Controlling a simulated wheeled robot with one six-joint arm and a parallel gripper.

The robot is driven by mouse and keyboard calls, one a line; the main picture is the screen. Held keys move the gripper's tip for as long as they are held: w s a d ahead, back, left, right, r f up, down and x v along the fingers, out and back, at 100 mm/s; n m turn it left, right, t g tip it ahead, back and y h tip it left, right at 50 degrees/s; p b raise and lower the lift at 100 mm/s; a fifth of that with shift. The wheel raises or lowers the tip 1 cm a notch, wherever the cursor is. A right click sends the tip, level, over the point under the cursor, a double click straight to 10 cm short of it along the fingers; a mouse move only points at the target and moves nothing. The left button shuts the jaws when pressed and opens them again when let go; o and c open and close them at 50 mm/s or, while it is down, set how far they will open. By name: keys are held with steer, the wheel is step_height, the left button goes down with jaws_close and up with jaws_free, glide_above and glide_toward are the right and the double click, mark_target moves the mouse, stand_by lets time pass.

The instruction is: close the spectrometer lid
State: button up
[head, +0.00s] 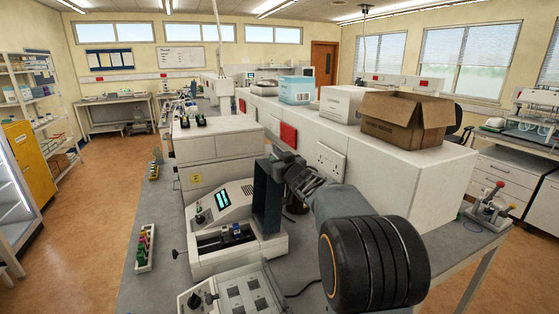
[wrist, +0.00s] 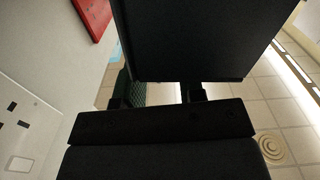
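The spectrometer (head: 212,262) is a pale bench instrument with a small screen, left of my arm in the head view. Its well is uncovered, with small blue-topped items inside. Its dark blue lid (head: 267,205) stands upright at the well's right side, so it is open. My gripper (head: 280,162) is at the lid's upper edge. In the wrist view the dark panel of the lid (wrist: 185,40) fills the upper middle, right in front of my gripper (wrist: 155,93). The two fingers show apart, with a gap between them; the panel hides their tips. I cannot tell whether they touch it.
White cabinets (head: 215,140) stand behind the spectrometer. A white wall unit with a red box (head: 288,134) and a socket panel (head: 329,158) runs close along my gripper's right. A vial rack (head: 145,248) stands at left.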

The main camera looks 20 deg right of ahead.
steer(key=shift+c, duration=0.3)
jaws_close()
stand_by(0.3)
